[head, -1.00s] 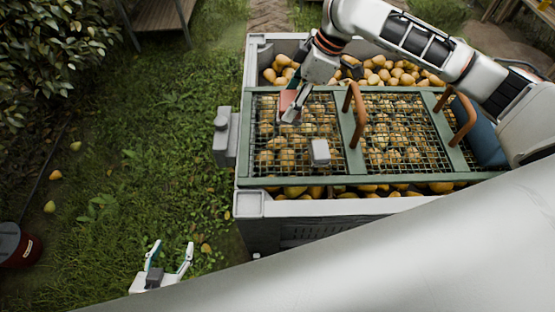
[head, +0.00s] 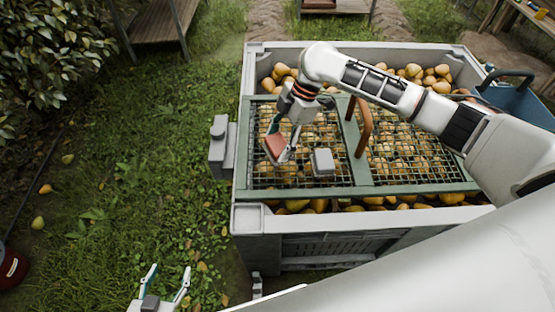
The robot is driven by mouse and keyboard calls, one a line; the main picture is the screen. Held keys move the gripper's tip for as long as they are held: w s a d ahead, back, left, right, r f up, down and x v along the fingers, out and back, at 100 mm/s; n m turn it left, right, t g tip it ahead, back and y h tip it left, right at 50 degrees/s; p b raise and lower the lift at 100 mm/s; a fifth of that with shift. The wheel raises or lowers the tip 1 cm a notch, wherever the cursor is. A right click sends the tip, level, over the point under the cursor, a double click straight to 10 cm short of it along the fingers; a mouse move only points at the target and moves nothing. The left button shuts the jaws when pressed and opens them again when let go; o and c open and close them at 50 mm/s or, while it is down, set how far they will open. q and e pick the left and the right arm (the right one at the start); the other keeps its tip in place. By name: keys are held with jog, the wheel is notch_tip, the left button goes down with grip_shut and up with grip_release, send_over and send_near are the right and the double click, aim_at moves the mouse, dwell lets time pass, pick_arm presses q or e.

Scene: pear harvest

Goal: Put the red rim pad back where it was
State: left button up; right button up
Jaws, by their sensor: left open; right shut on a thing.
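The red rim pad (head: 273,147) is held tilted in my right gripper (head: 284,153), over the left panel of the green-framed mesh cover (head: 245,165). My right gripper is shut on it; whether the pad touches the mesh is hard to tell. The cover lies on a large grey bin (head: 330,221) of pears. My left gripper (head: 169,273) is open and empty, low at the bottom left over the grass, away from the bin.
A small grey box (head: 322,162) sits on the mesh just right of the pad. A brown handle (head: 364,127) rises from the cover. A grey fixture (head: 220,147) stands at the bin's left wall. A blue container (head: 517,95) is at the right. Open grass lies left.

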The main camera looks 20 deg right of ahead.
notch_tip(320, 180, down, 2)
jog(key=shift+f, duration=0.2)
notch_tip(320, 180, down, 6)
jog(key=shift+r+b, duration=0.15)
jog(key=shift+b, duration=0.85)
pick_arm(q)
jog(key=shift+w+a+f, duration=0.2)
jog(key=shift+a+f, duration=0.1)
jog(key=shift+f, duration=0.4)
pick_arm(e)
jog(key=shift+r, duration=0.1)
jog(key=o, duration=1)
